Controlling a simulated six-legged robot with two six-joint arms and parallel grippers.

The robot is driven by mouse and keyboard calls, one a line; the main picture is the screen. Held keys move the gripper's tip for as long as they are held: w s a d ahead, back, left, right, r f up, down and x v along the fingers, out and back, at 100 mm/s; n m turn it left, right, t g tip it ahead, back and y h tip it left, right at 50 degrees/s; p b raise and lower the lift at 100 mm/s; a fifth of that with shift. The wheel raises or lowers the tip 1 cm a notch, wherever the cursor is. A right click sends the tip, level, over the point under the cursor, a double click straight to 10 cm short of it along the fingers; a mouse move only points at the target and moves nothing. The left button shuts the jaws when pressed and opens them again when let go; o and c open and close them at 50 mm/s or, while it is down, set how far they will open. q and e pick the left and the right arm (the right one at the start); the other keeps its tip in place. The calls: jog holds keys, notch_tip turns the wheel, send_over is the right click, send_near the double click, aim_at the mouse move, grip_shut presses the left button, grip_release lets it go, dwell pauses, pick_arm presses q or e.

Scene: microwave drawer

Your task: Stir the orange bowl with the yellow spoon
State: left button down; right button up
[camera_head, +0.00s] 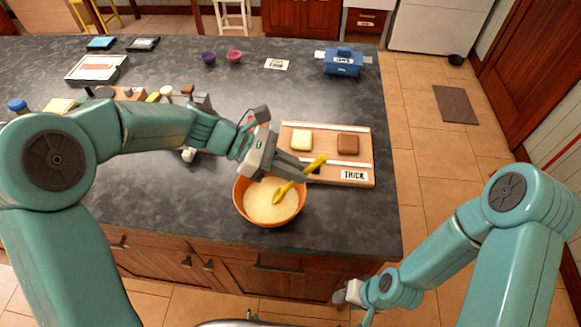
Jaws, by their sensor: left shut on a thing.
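The orange bowl (239,205) stands near the front edge of the dark counter and holds a pale yellow mixture (268,203). The yellow spoon (299,177) slants across the bowl, its lower end at the mixture and its upper end rising to the right. My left gripper (306,171) is above the bowl's back right side, shut on the yellow spoon. How deep the spoon reaches is hard to tell. My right gripper (347,294) is low in front of the counter, away from the bowl; its fingers are too small and turned away to judge.
A wooden board (325,177) with a pale block (302,140) and a brown block (348,144) lies just right of the bowl. A blue box (343,62) stands at the back right. Purple and pink cups sit farther back.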

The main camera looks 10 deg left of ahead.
aim_at(320, 156)
pick_arm(q)
jog(key=shift+s+d+r+p, duration=0.1)
jog(key=shift+d+r+p, duration=0.15)
jog(key=shift+r, duration=0.25)
jog(key=shift+d+r+p, duration=0.1)
jog(key=shift+r+p, duration=0.15)
jog(key=shift+r, duration=0.25)
jog(key=shift+d+r+p, duration=0.55)
jog(key=shift+r+p, duration=0.25)
jog(key=shift+r, duration=0.1)
jog(key=shift+d+r+p, duration=0.4)
jog(key=shift+r, duration=0.25)
jog(key=shift+d+r+p, duration=0.35)
jog(key=shift+r+p, duration=0.05)
jog(key=shift+r, duration=0.2)
jog(key=shift+r, duration=1.95)
